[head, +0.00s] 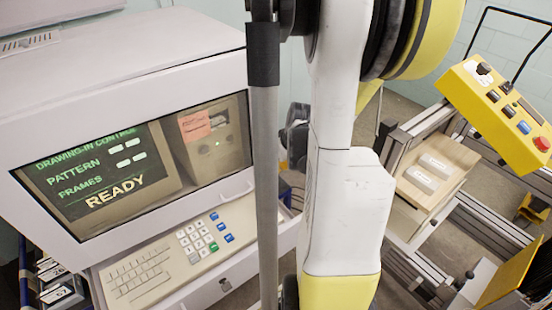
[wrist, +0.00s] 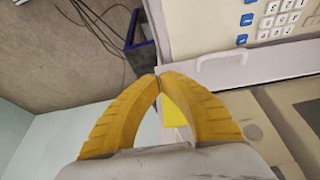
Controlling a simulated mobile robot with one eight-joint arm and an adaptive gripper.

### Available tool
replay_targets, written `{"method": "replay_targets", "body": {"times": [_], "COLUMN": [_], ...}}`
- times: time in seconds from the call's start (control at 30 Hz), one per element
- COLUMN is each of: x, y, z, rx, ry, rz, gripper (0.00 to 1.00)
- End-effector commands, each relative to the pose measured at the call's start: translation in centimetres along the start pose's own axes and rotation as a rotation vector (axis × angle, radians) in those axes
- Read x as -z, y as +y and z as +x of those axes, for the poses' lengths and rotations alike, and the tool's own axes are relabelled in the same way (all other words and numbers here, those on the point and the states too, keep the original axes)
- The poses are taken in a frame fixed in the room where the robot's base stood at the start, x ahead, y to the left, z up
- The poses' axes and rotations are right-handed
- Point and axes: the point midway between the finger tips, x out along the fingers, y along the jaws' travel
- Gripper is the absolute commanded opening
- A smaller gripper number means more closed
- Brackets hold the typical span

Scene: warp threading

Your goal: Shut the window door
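The white control cabinet has a framed window (head: 135,165) on its front in the head view. Behind it are a READY screen (head: 105,175) and an orange note. I take this framed window for the window door; I cannot tell whether it is fully shut or slightly ajar. My gripper (wrist: 158,75) shows in the wrist view as two yellow fingers curving together with tips touching. Nothing is visibly held at the tips. A white bar handle (wrist: 222,66) is to their right, apart from them. In the head view my gripper is not discernible.
A keyboard panel (head: 140,277) with a keypad juts out below the window. A wooden box (head: 437,165) and a yellow button box (head: 497,112) stand on a metal frame at right. A dark blue bin (wrist: 135,43) is on the floor near the fingers.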

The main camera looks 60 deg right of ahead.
Motion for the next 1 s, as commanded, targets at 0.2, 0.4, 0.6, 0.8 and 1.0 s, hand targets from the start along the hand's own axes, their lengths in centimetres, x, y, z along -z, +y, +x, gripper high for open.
{"method": "replay_targets", "body": {"times": [0.2, 0.4, 0.6, 0.8, 1.0], "x": [2.9, 3.7, 3.8, 4.9, 8.6], "y": [0.0, 0.0, 0.0, 0.1, 0.1], "z": [1.1, 1.3, 1.3, 1.8, 3.4], "rx": [0.001, 0.0, 0.0, 0.007, 0.029], "ry": [-0.001, -0.001, -0.001, 0.0, 0.0], "rz": [-0.001, -0.001, 0.0, -0.016, -0.071], "gripper": [0.0, 0.0, 0.0, 0.0, 0.0]}}
